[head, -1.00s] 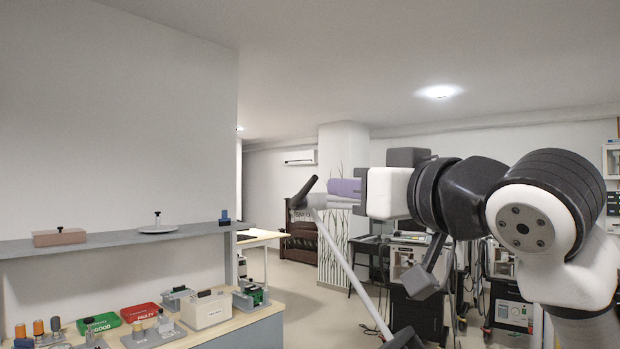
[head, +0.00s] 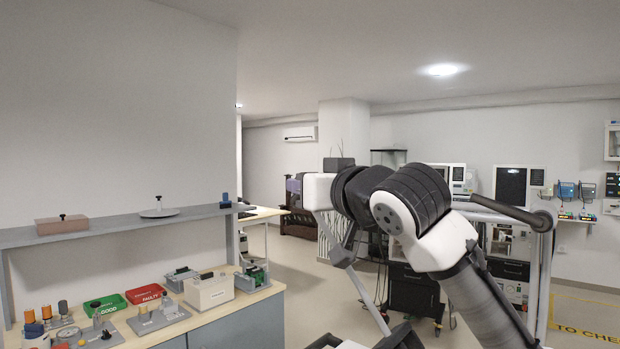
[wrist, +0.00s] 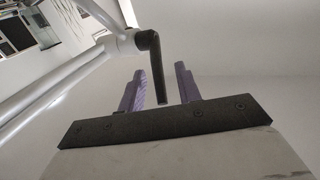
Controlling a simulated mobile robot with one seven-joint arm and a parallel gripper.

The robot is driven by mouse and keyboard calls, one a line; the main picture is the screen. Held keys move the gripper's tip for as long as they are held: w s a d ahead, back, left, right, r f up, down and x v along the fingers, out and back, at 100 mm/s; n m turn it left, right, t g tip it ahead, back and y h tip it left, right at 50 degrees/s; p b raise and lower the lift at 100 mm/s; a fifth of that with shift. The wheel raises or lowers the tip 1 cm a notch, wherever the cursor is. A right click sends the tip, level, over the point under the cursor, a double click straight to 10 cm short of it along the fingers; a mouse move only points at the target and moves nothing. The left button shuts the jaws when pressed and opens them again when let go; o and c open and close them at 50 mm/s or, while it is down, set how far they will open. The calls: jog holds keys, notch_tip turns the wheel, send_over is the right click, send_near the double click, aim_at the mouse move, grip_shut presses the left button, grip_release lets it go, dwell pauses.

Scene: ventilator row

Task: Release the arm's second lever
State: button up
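A dark L-shaped lever (wrist: 151,62) hangs from a pale joint (wrist: 124,43) on white tubes in the wrist view. Its lower end shows in the gap between the purple fingers of my gripper (wrist: 160,88), with space visible on both sides. My gripper is open. I cannot tell how deep the lever sits between the fingers. In the head view my gripper (head: 292,187) points left, and the lever near it is hidden. Another dark lever (head: 500,207) sits on a pale joint (head: 541,220) at the right, with a white post (head: 545,285) below.
A worktop (head: 237,312) at the left holds a green bin (head: 104,306), a red bin (head: 146,293) and a white box (head: 208,291). A grey shelf (head: 100,231) is above it. Ventilators and a cart (head: 415,293) stand behind my arm.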

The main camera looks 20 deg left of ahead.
jog(key=shift+w+a, duration=0.1)
grip_shut()
dwell(0.3)
jog(key=f+y+b, duration=0.1)
jog(key=b, duration=0.2)
jog(key=shift+f+t, duration=0.2)
jog(key=shift+t, duration=0.2)
jog(key=m+t+y+b, duration=0.1)
jog(key=b, duration=0.2)
jog(key=shift+d, duration=0.3)
